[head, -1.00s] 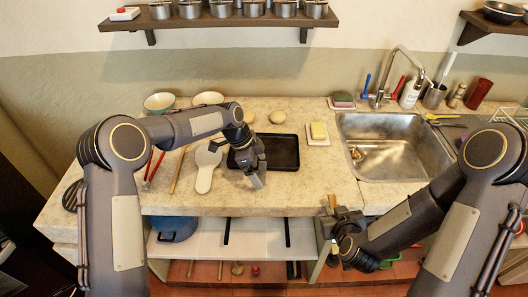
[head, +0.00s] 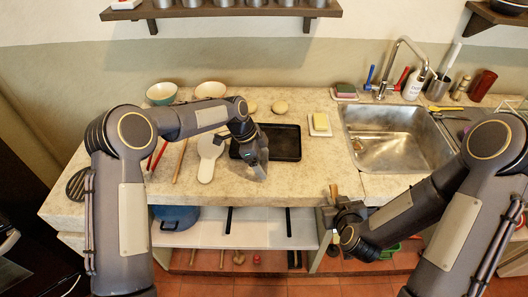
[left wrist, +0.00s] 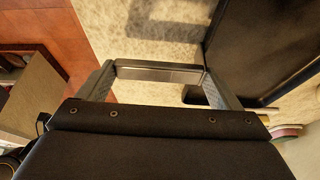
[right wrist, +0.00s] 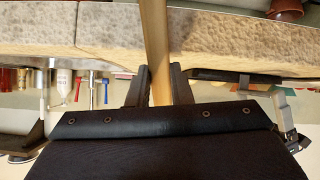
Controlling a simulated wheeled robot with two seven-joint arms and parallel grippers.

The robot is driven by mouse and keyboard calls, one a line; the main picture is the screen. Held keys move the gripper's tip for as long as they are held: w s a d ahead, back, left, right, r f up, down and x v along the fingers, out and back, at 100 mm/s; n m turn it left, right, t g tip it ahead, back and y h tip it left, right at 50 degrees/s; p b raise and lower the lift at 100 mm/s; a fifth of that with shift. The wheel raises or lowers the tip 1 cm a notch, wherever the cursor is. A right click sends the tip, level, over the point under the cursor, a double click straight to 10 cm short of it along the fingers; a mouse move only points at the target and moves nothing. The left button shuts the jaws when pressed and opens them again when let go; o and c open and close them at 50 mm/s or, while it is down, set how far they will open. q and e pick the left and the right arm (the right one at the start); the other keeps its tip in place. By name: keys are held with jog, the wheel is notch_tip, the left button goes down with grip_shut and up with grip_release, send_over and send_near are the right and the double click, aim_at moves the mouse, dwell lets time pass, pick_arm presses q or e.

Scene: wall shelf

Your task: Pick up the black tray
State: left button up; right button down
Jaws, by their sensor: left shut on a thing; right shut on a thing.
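The black tray (head: 283,142) lies flat on the stone counter in the head view, its left part hidden by my left gripper. Its dark edge also shows at the upper right of the left wrist view (left wrist: 262,45). My left gripper (head: 260,170) is at the tray's front left, pointing down. It is shut on a wide grey flat thing (left wrist: 160,72) that spans its fingertips; I cannot tell what it is. My right gripper (head: 338,198) is in front of the counter edge, shut on a wooden stick (right wrist: 155,40) that stands up between its fingers.
A white paddle-shaped board (head: 207,160) and a wooden stick lie left of the tray. A yellow block on a white dish (head: 320,124) and the sink (head: 395,135) are to the right. Bowls and round buns stand behind. An open shelf (head: 260,228) lies below the counter.

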pick_arm(q)
jog(key=shift+r+p, duration=0.3)
jog(key=shift+r, duration=0.35)
pick_arm(e)
jog(key=shift+r, duration=0.35)
pick_arm(q)
notch_tip(320, 180, up, 2)
jog(key=shift+r+p, duration=0.25)
jog(key=shift+p, duration=0.35)
pick_arm(e)
jog(key=shift+r, duration=0.6)
pick_arm(q)
jog(key=s+r, duration=0.4)
jog(key=shift+s+r, duration=0.1)
jog(key=shift+r, duration=0.3)
pick_arm(e)
jog(key=shift+r, duration=0.25)
pick_arm(q)
jog(key=s+r+b, duration=0.1)
jog(key=s+r, duration=0.3)
jog(key=s, duration=0.5)
jog(key=shift+s+d+r, duration=0.2)
jog(key=shift+s+r, duration=0.05)
jog(key=shift+s, duration=0.15)
pick_arm(e)
jog(key=shift+f, duration=0.85)
